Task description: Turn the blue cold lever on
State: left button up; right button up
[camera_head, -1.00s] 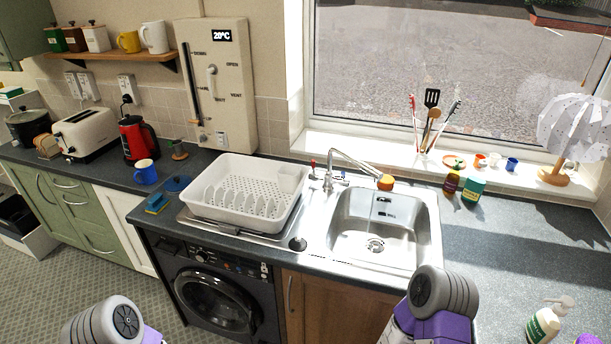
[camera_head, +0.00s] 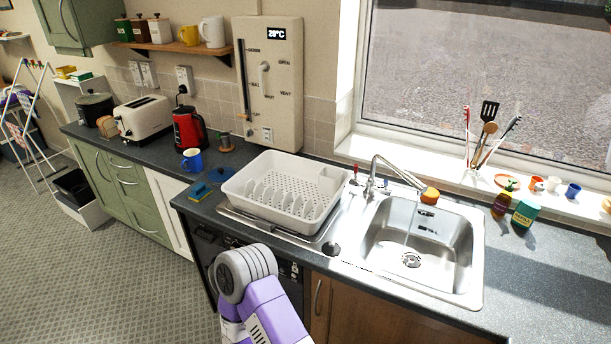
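The sink tap (camera_head: 373,176) stands behind the basin, its spout reaching right over the sink (camera_head: 426,244). A small red-topped lever (camera_head: 355,172) is at the tap's left. The lever on the tap's right side (camera_head: 387,184) is small; its blue marking and exact position are hard to make out. A faint pale line under the spout may be running water, but I cannot be sure. One of my purple-and-grey arms shows at the bottom, in front of the washing machine. Neither gripper is in view.
A white dish rack (camera_head: 282,194) stands left of the tap. A brown bottle (camera_head: 501,204) and a teal container (camera_head: 525,211) stand right of the sink. An orange object (camera_head: 430,195) sits behind the basin. The right worktop (camera_head: 545,265) is mostly clear.

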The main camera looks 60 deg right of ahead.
aim_at(384, 190)
jog(key=u, duration=0.3)
jog(key=i, duration=1.35)
jog(key=z, duration=2.85)
